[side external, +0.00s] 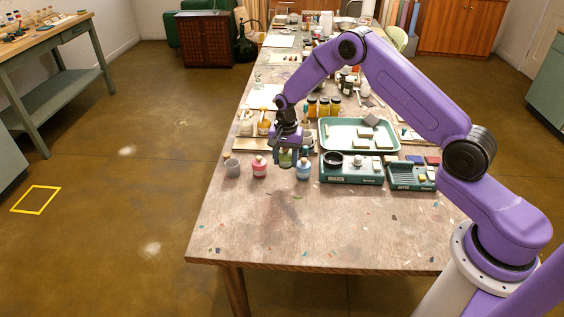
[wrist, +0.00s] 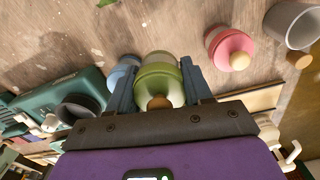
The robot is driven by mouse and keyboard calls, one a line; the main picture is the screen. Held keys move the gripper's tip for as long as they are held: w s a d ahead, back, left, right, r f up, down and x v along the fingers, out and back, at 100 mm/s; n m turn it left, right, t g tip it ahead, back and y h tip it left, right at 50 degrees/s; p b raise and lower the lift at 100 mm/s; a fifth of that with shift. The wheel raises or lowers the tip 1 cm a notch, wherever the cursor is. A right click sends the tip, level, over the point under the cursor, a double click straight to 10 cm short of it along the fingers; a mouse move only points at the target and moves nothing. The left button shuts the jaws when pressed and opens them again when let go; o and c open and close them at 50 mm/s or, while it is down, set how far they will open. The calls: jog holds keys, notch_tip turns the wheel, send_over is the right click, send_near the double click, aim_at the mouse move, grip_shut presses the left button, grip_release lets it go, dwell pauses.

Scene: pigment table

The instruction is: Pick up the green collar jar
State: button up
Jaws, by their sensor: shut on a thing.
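The green collar jar (wrist: 158,82) sits between the two fingers of my gripper (wrist: 160,88) in the wrist view. It has a pale body, a green collar and a brown knob. In the side view the jar (side external: 285,159) shows below my gripper (side external: 286,150), partly hidden by it. The fingers are shut on the jar. I cannot tell whether its base touches the table.
A pink jar (side external: 259,167) and a grey mug (side external: 232,168) stand to the left, and a blue jar (side external: 304,170) close to the right. Green-based devices (side external: 352,170) and a green tray (side external: 330,127) lie further right. The table front is mostly clear.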

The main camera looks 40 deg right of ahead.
jog(key=s+r, duration=0.7)
jog(key=s, duration=0.4)
jog(key=w+d, duration=0.1)
jog(key=d, duration=0.3)
jog(key=w+d, duration=0.1)
jog(key=d, duration=0.4)
jog(key=d+f, duration=0.1)
jog(key=d, duration=0.3)
jog(key=shift+w+d, duration=0.15)
jog(key=shift+w, duration=0.25)
jog(key=shift+f, duration=1.8)
jog(key=shift+f, duration=0.55)
jog(key=shift+f, duration=0.2)
